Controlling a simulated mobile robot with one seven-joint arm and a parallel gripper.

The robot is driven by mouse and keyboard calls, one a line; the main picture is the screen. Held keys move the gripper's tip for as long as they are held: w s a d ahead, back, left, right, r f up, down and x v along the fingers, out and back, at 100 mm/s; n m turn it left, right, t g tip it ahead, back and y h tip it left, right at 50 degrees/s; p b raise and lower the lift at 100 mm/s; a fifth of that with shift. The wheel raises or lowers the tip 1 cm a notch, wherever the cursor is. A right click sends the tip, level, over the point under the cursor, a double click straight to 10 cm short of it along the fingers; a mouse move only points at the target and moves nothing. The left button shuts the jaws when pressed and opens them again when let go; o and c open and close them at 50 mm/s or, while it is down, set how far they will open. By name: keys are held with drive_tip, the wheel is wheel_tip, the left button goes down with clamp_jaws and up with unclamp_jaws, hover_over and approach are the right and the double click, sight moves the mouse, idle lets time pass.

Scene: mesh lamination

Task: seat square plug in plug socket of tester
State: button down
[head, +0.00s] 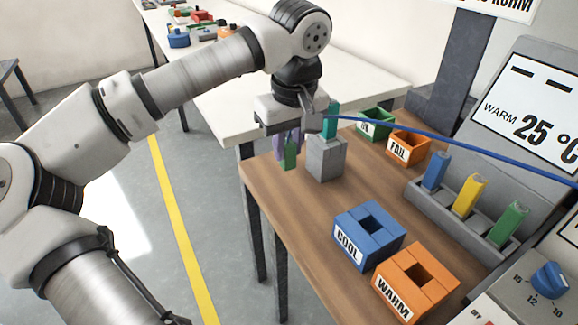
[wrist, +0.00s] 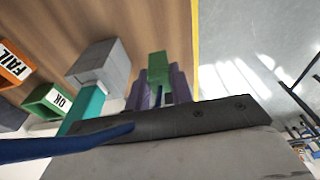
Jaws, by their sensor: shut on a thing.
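My gripper (head: 287,148) has purple fingers shut on a green piece (head: 291,158), which sticks out past the fingertips. The wrist view shows the fingers (wrist: 160,92) and the green piece (wrist: 158,66) between them. A blue cable (head: 430,142) runs from beside my gripper to the right. I cannot tell whether the green piece is the square plug. Right beside the gripper, a grey block (head: 325,160) stands on the wooden table with a teal piece (head: 331,118) upright at its top. A grey machine with a 25 °C display (head: 530,110) looks like the tester. I cannot make out a plug socket.
A grey rack (head: 440,217) holds blue, yellow and green pieces. The blue COOL box (head: 346,250) and orange WARM box (head: 391,295) stand at the front. The green OK box (head: 375,124) and orange FAIL box (head: 402,153) stand behind. Bare wood (head: 290,205) lies left of COOL.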

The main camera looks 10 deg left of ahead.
sight(288, 168)
drive_tip(key=shift+f, duration=2.5)
drive_tip(key=shift+f, duration=0.1)
drive_tip(key=shift+f+b, duration=0.2)
drive_tip(key=shift+b, duration=0.1)
drive_tip(key=c, duration=1.2)
unclamp_jaws()
drive_tip(key=shift+r, duration=0.1)
drive_tip(key=shift+c, duration=0.2)
wheel_tip(288, 168, up, 12)
drive_tip(key=s+d, duration=0.1)
drive_tip(key=shift+s+r+p, duration=0.15)
drive_tip(key=shift+s+p, duration=0.1)
drive_tip(key=shift+p, duration=0.2)
